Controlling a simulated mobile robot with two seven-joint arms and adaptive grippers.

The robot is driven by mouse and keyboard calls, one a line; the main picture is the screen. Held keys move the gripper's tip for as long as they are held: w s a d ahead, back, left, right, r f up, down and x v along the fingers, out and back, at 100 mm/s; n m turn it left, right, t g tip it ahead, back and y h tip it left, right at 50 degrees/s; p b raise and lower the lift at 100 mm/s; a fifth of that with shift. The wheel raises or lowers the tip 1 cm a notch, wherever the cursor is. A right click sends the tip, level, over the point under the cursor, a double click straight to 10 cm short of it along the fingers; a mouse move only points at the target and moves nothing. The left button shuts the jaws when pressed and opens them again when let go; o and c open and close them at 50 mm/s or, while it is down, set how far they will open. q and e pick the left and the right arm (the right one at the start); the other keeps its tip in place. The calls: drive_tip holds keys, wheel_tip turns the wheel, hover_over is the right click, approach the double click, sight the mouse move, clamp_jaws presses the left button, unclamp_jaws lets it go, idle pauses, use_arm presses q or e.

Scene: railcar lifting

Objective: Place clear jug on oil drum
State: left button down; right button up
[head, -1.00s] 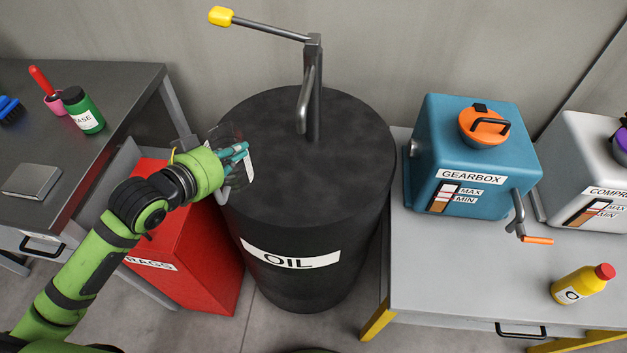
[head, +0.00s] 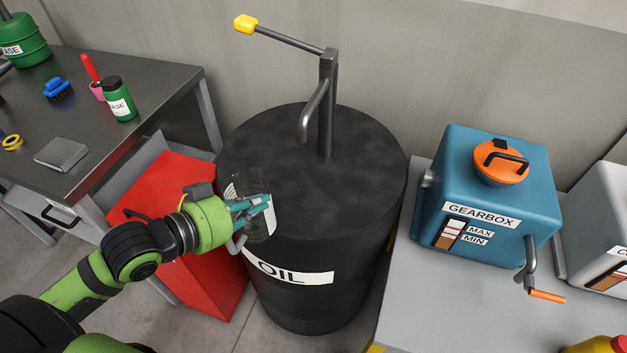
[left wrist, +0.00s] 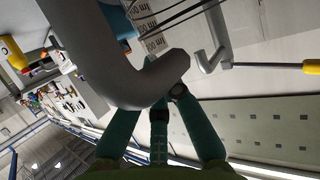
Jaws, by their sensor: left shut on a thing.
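The black oil drum (head: 310,235) stands in the middle of the head view, with a dark flat top and a white OIL label. My left gripper (head: 262,204) is at the drum's left front edge. It is shut on the clear jug (head: 260,225), which is see-through and partly hidden behind the fingers. I cannot tell whether the jug touches the drum. In the left wrist view, the gripper's teal fingers (left wrist: 160,120) close on a grey curved part across the picture. My right gripper is not in view.
A pump spout (head: 314,112) with a yellow-tipped handle (head: 246,24) rises from the drum's back. A red rags bin (head: 190,260) stands left of the drum. The blue gearbox (head: 485,195) is on a grey table at right. The drum top's front and right are clear.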

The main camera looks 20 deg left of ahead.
use_arm(q)
drive_tip(key=r+p+x, duration=0.2)
drive_tip(key=p+x, duration=0.2)
drive_tip(key=x, duration=1.1)
drive_tip(key=shift+w+d+r+p, duration=0.15)
drive_tip(key=shift+w+d+p, duration=0.25)
drive_tip(key=shift+w, duration=0.1)
drive_tip(key=c, duration=1.4)
unclamp_jaws()
drive_tip(key=shift+b+v, duration=1)
drive_tip(key=shift+v, duration=5.05)
